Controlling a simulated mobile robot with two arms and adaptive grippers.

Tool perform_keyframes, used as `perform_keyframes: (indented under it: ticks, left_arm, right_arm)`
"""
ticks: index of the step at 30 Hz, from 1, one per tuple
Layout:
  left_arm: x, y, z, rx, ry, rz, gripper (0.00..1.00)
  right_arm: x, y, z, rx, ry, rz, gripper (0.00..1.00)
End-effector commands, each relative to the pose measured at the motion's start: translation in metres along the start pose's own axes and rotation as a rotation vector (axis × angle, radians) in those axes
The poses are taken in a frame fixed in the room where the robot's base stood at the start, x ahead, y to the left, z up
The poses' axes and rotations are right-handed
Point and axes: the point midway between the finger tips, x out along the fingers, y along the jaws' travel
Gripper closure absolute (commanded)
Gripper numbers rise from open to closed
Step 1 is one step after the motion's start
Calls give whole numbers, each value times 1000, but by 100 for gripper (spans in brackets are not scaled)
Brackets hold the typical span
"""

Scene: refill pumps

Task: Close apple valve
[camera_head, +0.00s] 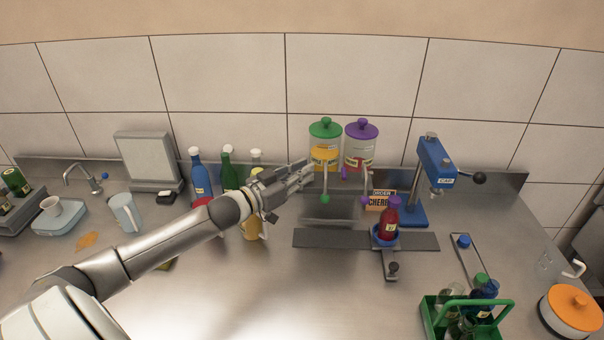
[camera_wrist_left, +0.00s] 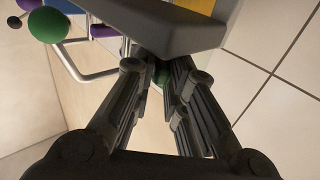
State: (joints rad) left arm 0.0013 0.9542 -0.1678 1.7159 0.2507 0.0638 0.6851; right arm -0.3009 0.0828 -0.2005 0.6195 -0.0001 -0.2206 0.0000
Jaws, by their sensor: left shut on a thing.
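The apple dispenser (camera_head: 325,132) has a green lid and stands at the back, left of a purple-lidded dispenser (camera_head: 362,150). In the left wrist view, a bit of green, the apple valve (camera_wrist_left: 162,75), shows between the fingers under a grey block. The right gripper is not in view.
A red bottle with a purple cap (camera_head: 389,220) stands in a blue holder on the dark rail (camera_head: 330,238). A blue capping press (camera_head: 433,165) and a green bottle carrier (camera_head: 425,315) are to the right. The front middle counter is clear.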

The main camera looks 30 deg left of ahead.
Motion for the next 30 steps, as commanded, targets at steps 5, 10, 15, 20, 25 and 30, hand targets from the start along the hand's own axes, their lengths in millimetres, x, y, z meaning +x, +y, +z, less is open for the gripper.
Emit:
perform_keyframes:
  ticks: [5, 10, 15, 20, 25, 30]
  left_arm:
    - [1, -5, -1, 11, 1, 106, 100]
    - [1, -6, -1, 10, 2, 208, 100]
    - [2, -7, -1, 8, 4, 311, 100]
    - [3, -8, 0, 6, 4, 407, 100]
    - [4, -8, 1, 3, 4, 510, 100]
    - [4, -8, 2, 2, 4, 607, 100]
  right_arm:
    - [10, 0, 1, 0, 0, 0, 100]
    - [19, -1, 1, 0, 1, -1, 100]
    - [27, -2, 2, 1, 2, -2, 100]
    - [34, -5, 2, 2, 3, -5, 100]
    - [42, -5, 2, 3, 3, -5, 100]
    - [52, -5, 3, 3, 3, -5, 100]
